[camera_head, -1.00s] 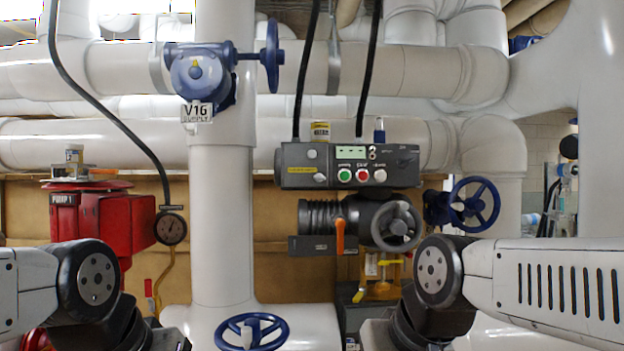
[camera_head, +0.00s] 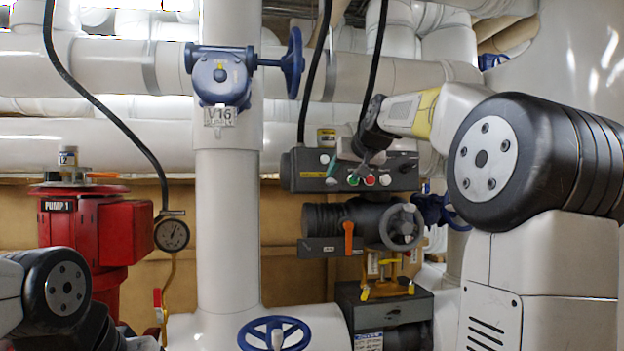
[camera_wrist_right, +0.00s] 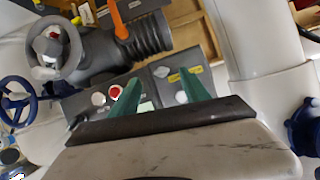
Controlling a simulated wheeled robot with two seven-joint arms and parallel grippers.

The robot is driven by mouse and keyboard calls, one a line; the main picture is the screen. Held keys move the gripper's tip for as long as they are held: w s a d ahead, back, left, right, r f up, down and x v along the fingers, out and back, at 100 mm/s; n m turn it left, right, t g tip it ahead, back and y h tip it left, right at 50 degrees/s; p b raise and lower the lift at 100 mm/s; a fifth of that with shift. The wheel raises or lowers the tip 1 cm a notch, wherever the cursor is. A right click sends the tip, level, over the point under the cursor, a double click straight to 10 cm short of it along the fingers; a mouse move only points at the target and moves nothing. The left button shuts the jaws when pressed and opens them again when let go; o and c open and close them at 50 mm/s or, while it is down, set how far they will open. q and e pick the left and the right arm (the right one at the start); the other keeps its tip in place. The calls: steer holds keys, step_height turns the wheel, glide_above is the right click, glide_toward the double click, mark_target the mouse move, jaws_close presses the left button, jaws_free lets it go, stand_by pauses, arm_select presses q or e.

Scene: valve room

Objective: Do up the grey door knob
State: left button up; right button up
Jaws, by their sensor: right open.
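A small light grey round knob (camera_head: 324,158) sits on the left part of the front of a dark grey control box (camera_head: 305,172). In the right wrist view, which shows the box upside down, the knob (camera_wrist_right: 181,97) is beside one green finger, apart from the palm. My right gripper (camera_head: 347,168) is open in front of the box, its fingers pointing at the front panel. Whether a finger touches the box or knob I cannot tell. My left gripper is out of view.
Red (camera_head: 369,180) and white (camera_head: 385,180) buttons sit close to the right gripper. Below are a grey handwheel (camera_head: 402,227) and an orange lever (camera_head: 348,238). A white vertical pipe (camera_head: 214,220) stands left of the box. Black cables (camera_head: 312,75) hang above it.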

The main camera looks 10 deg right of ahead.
mark_target(332, 180)
steer(key=w, duration=0.3)
steer(key=w+f, duration=0.1)
steer(key=w, duration=0.4)
steer(key=shift+w+a+f, duration=0.2)
steer(key=shift+w, duration=0.15)
jaws_close()
